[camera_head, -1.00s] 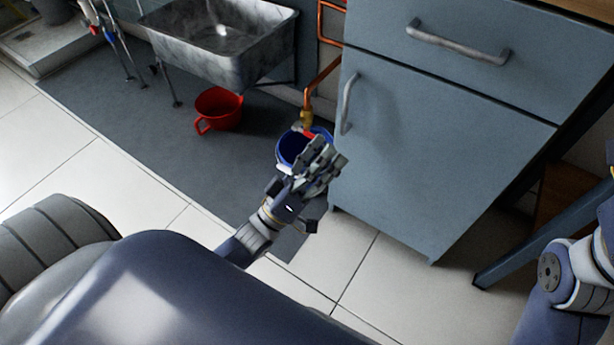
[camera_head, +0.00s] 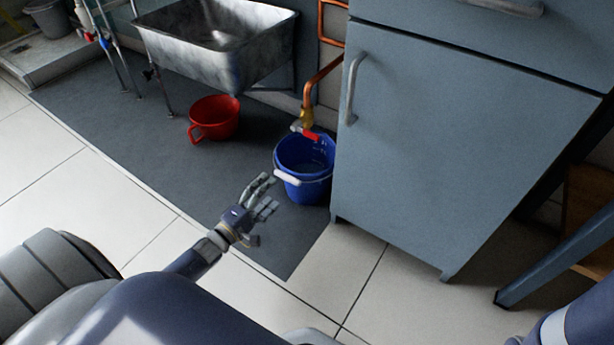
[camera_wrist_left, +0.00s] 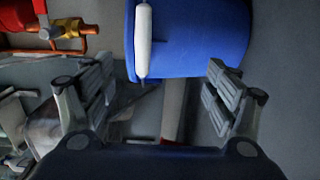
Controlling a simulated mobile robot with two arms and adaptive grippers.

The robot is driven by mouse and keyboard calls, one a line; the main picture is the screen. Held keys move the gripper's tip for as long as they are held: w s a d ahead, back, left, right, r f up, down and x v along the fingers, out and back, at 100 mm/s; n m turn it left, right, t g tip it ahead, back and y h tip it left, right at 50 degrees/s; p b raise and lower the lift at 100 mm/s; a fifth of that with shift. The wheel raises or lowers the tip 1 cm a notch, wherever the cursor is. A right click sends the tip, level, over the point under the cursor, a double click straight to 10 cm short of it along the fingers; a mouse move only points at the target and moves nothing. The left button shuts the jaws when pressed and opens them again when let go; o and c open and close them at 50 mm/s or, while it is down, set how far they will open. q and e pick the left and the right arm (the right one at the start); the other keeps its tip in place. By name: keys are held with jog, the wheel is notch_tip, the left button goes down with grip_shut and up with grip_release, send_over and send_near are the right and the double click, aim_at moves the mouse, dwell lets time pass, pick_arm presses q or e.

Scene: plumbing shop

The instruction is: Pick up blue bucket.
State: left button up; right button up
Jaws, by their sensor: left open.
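The blue bucket (camera_head: 309,188) stands upright on the dark grey mat, below a copper pipe with a brass tap and beside the cabinet. Its white handle grip (camera_head: 288,177) hangs on the front side. My left gripper (camera_head: 268,196) is open and empty, in front and to the left of the bucket, apart from it in the head view. In the left wrist view the bucket (camera_wrist_left: 205,35) and its white handle grip (camera_wrist_left: 143,40) show ahead of the two spread fingers (camera_wrist_left: 155,95). My right gripper is out of view; only part of my right arm shows at the lower right.
A red pot-like bucket (camera_head: 215,118) sits on the mat (camera_head: 130,115) under the metal sink (camera_head: 215,45). The grey-blue cabinet (camera_head: 450,140) stands close on the bucket's right. The brass tap with red lever (camera_head: 306,118) is just above the bucket. White floor tiles in front are clear.

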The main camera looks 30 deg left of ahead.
pick_arm(q)
jog(key=w+b, duration=0.2)
jog(key=w, duration=0.1)
jog(key=w+b, duration=0.2)
jog(key=shift+w+d+r, duration=0.1)
jog(key=shift+w+d, duration=0.1)
jog(key=shift+d, duration=0.15)
